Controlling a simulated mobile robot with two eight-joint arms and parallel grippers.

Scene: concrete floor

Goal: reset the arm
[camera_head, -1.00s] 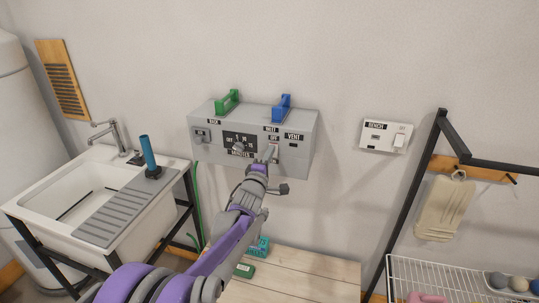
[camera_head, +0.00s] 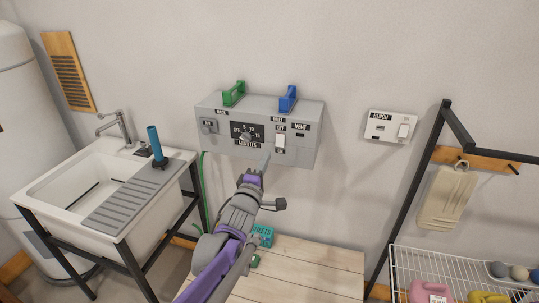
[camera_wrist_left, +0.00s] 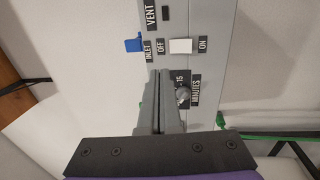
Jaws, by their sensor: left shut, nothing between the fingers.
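My left gripper (camera_head: 262,163) is shut and empty. In the head view it is in front of the lower part of the grey control box (camera_head: 220,113) on the wall, below the white inlet switch (camera_head: 280,143). In the left wrist view the closed fingers (camera_wrist_left: 160,82) point at the box, beside the minutes dial (camera_wrist_left: 183,95) and below the white switch (camera_wrist_left: 181,46). I cannot tell whether the fingertips touch the box. My right gripper is not in view.
A green handle (camera_head: 233,94) and a blue handle (camera_head: 288,98) stand on the box. A sink (camera_head: 75,184) is at left, a wooden bench (camera_head: 310,276) below, and a wire rack (camera_head: 440,268) at right. A bench switch plate (camera_head: 390,127) is on the wall.

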